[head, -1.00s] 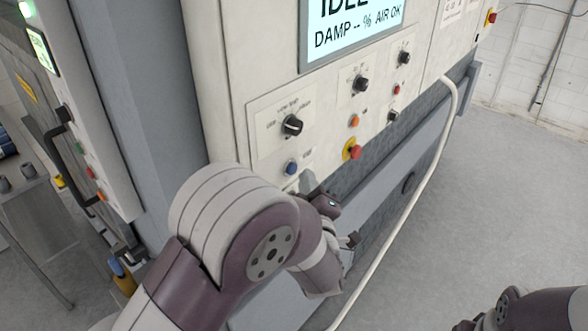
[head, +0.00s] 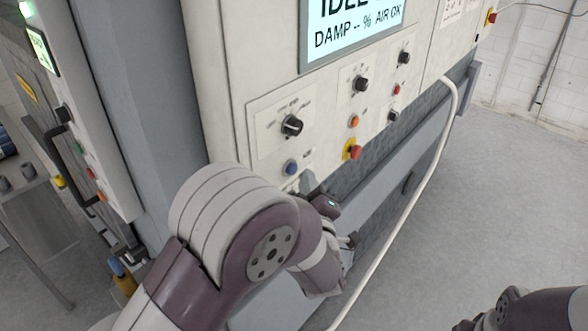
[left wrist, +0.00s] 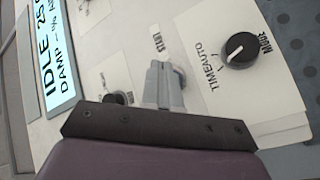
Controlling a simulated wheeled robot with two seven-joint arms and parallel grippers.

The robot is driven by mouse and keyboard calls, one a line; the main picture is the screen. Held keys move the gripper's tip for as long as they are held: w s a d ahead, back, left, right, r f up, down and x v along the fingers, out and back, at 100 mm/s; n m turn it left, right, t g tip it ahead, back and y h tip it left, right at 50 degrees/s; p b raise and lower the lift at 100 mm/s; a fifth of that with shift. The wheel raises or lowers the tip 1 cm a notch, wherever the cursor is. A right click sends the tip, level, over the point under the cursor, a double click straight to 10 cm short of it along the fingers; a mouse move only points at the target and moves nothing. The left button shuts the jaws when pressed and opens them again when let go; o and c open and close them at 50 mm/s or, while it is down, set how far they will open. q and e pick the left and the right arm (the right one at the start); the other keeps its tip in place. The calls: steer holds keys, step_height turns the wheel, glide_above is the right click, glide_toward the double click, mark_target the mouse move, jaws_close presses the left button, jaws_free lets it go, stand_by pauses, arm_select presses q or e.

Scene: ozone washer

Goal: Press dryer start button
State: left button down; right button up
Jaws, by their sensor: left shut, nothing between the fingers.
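The dryer's control panel (head: 330,110) carries knobs and coloured buttons below a screen (head: 350,28) that reads IDLE, DAMP -- % AIR OK. My left gripper (head: 308,182) is at the panel's lower edge, just below and right of a blue button (head: 291,168). In the left wrist view the left gripper (left wrist: 161,75) is shut and empty. Its fingertips point at the panel, just below the START label (left wrist: 157,40). The fingers hide the spot under that label, so the start button is not clearly seen. I cannot tell whether the tips touch the panel. My right gripper is out of view.
A black selector knob (left wrist: 240,48) sits right of the fingers in the wrist view. A red mushroom button (head: 354,152) and an orange button (head: 353,121) are to the right in the head view. A pale hose (head: 408,222) runs down the front. Open floor (head: 500,190) lies right.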

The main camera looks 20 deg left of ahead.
arm_select(q)
steer(key=shift+w+a+b, duration=0.15)
steer(key=shift+a+b, duration=0.15)
steer(key=shift+a, duration=0.15)
steer(key=shift+w+a, duration=0.15)
steer(key=shift+a, duration=0.3)
stand_by(0.8)
steer(key=shift+d, duration=0.15)
steer(key=shift+s+d+b, duration=0.3)
steer(key=shift+d+b, duration=0.15)
steer(key=shift+d, duration=0.25)
